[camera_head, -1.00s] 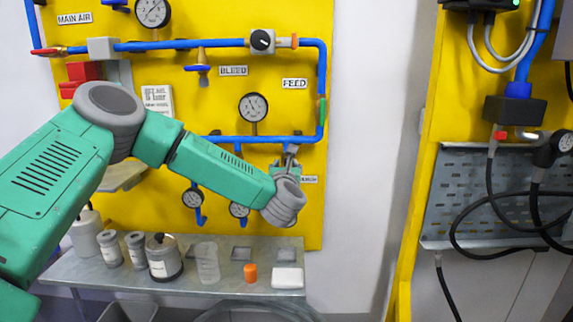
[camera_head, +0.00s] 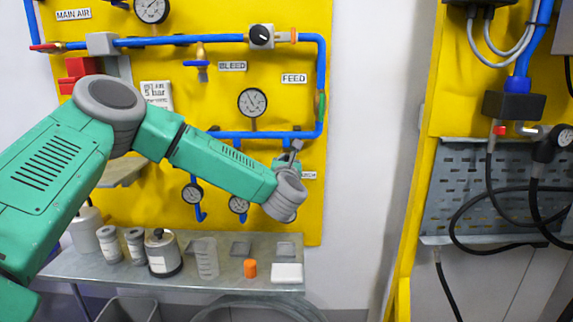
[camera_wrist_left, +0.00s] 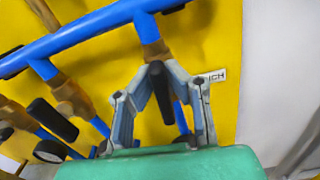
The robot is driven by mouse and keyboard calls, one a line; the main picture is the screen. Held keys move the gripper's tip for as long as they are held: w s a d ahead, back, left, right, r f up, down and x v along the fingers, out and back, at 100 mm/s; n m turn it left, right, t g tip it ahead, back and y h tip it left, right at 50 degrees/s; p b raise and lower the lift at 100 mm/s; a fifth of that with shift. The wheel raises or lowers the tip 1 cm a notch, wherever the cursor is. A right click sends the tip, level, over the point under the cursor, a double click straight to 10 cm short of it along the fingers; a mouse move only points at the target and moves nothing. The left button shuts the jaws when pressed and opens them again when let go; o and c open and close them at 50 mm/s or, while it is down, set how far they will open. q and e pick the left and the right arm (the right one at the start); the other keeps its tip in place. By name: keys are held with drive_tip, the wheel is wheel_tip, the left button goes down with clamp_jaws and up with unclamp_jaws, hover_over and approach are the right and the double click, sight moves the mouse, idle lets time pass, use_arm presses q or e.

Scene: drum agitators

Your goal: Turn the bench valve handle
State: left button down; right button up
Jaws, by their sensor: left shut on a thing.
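The bench valve handle (camera_wrist_left: 162,95) is a dark lever on the lower right of the yellow panel, below a blue pipe, beside a label ending in "NCH" (camera_wrist_left: 213,76). My left gripper (camera_wrist_left: 158,72) is shut on this handle, with its grey fingers on either side and the lever hanging between them. In the head view the left gripper (camera_head: 292,152) reaches the panel under the end of the lower blue pipe, and my wrist and fingers hide most of the handle. My right gripper is not in view.
Other dark valve handles (camera_wrist_left: 52,118) hang left of the gripper. Gauges (camera_head: 252,102) and blue pipes (camera_head: 200,41) cover the panel. Below, a grey shelf (camera_head: 215,282) holds canisters (camera_head: 163,254), an orange cap (camera_head: 250,268) and a white block (camera_head: 287,273).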

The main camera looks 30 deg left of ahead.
use_arm(q)
drive_tip(key=m+b, duration=0.1)
drive_tip(key=m, duration=0.2)
drive_tip(key=shift+w+d+f+b, duration=0.1)
drive_tip(key=shift+d+f+b, duration=0.1)
drive_tip(key=shift+b, duration=0.15)
drive_tip(key=shift+w+d+f+m+b, duration=0.1)
drive_tip(key=shift+d+f+m+b, duration=0.15)
drive_tip(key=shift+m, duration=2.05)
drive_tip(key=shift+w+d+f+m+b, duration=0.1)
drive_tip(key=shift+f+m, duration=0.2)
drive_tip(key=shift+m, duration=2)
drive_tip(key=shift+w+d+f+m+b, duration=0.1)
drive_tip(key=shift+d+f+m, duration=0.15)
drive_tip(key=shift+m, duration=2.05)
drive_tip(key=shift+f, duration=0.15)
drive_tip(key=c, duration=1.6)
unclamp_jaws()
drive_tip(key=shift+w, duration=0.1)
